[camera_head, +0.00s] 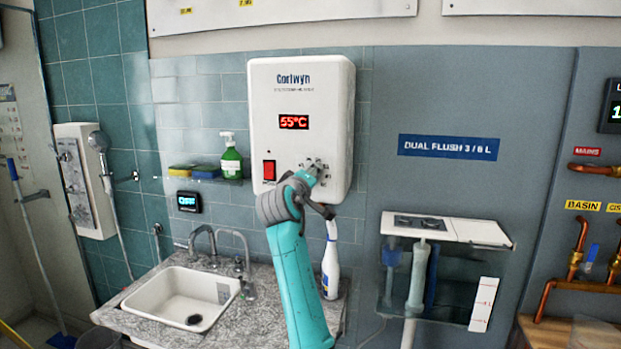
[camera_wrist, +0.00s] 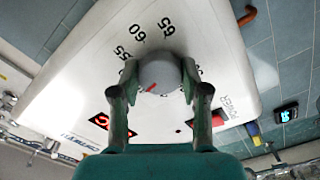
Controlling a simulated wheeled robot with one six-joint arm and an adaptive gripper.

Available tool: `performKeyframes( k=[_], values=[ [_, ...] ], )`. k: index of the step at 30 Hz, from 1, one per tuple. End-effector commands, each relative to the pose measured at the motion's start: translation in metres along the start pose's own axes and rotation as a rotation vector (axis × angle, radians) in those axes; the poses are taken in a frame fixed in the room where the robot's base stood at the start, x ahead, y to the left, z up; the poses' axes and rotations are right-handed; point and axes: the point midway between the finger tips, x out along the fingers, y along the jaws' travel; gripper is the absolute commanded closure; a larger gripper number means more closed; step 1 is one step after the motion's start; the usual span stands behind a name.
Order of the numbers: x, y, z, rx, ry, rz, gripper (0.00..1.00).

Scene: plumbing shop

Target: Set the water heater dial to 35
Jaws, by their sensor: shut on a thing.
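The white water heater (camera_head: 260,110) hangs on the tiled wall, and its red display (camera_head: 294,122) reads 55°C. The grey round dial (camera_wrist: 158,73) is on its front in the wrist view, with a small red mark on its face. My gripper (camera_wrist: 160,70) is shut on the dial, one finger on each side. In the head view my gripper (camera_head: 308,178) is at the heater's lower right front and covers most of the dial.
A red power switch (camera_head: 269,170) is left of the dial. A green soap bottle (camera_head: 231,158) and sponges stand on a shelf further left. A white spray bottle (camera_head: 330,265) stands beside my arm. A sink (camera_head: 180,296) is below, left.

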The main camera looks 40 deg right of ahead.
Motion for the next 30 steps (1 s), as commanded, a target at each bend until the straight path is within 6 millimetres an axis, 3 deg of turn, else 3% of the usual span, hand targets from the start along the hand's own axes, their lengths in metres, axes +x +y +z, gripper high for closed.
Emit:
performKeyframes(
  k=[30],
  values=[
    [-0.0003,-0.0016,-0.0002,-0.965,0.001,-0.002,0.89]
  ],
)
